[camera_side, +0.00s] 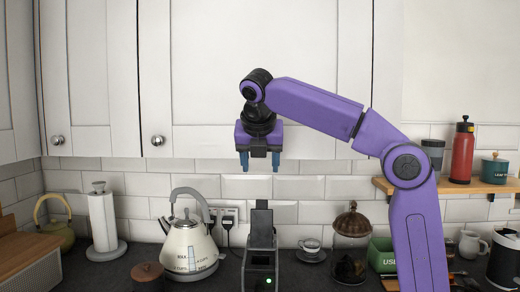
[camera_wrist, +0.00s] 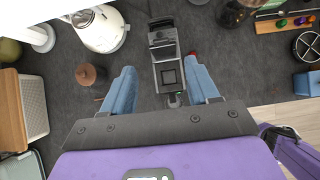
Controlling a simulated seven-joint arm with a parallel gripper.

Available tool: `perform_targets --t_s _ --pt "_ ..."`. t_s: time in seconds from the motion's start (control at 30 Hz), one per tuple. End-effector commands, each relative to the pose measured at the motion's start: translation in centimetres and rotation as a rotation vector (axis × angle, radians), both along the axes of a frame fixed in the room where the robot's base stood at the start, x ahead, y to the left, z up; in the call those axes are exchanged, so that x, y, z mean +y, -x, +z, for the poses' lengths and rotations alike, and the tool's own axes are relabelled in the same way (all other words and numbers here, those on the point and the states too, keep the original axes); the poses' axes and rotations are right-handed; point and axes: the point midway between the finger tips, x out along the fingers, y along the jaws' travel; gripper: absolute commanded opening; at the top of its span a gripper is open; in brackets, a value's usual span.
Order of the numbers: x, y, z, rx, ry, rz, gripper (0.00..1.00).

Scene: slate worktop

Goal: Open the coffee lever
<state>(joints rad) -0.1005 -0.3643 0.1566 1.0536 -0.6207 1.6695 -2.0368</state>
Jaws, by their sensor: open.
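A dark grey coffee machine (camera_side: 262,262) stands on the worktop near the middle of the side view, with a small green light low on its front. Its narrow upper part, seemingly the lever (camera_side: 261,218), points upward; I cannot tell its exact position. In the wrist view the machine (camera_wrist: 168,76) lies between and beyond my fingers, with the lever end (camera_wrist: 161,25) near the top. My gripper (camera_side: 260,169) is open and empty, pointing down above the machine and apart from it. Its blue fingers (camera_wrist: 160,68) are spread in the wrist view.
A cream kettle (camera_side: 187,245) stands left of the machine, with a brown lidded jar (camera_side: 148,272) in front. The tiled wall and cupboards (camera_side: 250,70) are behind.

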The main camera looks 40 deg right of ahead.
Motion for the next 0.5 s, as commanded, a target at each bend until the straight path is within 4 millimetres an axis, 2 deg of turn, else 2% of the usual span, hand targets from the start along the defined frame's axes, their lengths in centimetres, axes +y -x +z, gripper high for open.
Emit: perform_targets --t_s 0.2,0.5 --pt "1.2 1.2 2.3 -0.002 0.000 0.000 0.60" --pt "1.7 1.8 3.3 -0.001 0.001 -0.001 0.60"
